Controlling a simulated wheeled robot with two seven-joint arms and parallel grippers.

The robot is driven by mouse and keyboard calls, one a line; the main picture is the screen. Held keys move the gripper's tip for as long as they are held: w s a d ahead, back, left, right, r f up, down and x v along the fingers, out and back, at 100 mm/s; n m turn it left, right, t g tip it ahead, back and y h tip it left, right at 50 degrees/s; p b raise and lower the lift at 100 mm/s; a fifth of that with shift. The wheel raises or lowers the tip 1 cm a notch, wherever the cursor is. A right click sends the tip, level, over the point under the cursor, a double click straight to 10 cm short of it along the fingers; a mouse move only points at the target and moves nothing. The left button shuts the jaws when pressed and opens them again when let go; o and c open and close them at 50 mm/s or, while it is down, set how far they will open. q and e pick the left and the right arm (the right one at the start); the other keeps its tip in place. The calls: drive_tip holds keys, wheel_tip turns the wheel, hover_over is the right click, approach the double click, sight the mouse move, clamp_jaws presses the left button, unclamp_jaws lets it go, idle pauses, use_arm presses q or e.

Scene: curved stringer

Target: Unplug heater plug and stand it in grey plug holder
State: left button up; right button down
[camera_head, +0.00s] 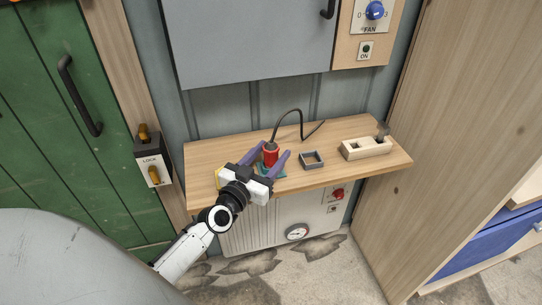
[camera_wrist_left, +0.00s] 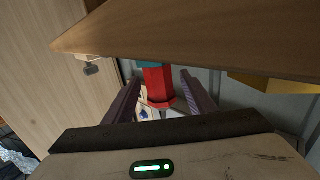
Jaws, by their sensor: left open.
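The red heater plug (camera_head: 270,156) stands upright on the shelf at a teal base (camera_head: 278,171), with a black cable rising from its top. My left gripper (camera_head: 275,150) is open, one purple finger on each side of the plug. In the left wrist view the red plug (camera_wrist_left: 158,88) is between the two fingers (camera_wrist_left: 159,78), with gaps visible on both sides. The teal base (camera_wrist_left: 148,64) shows there as a small strip. The grey plug holder (camera_head: 311,160) is a small square open frame to the right of the plug, and looks empty. My right gripper is not in view.
The wooden shelf (camera_head: 225,151) has free room behind the holder. A pale wooden block (camera_head: 355,152) with a square opening stands on its right. The black cable (camera_head: 300,116) arches behind the plug. A grey cabinet (camera_head: 250,40) hangs above, and a lock box (camera_head: 152,163) is on the left.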

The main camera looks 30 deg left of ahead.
use_arm(q)
drive_tip(key=shift+w, duration=0.15)
drive_tip(key=shift+r, duration=0.1)
drive_tip(key=c, duration=1.2)
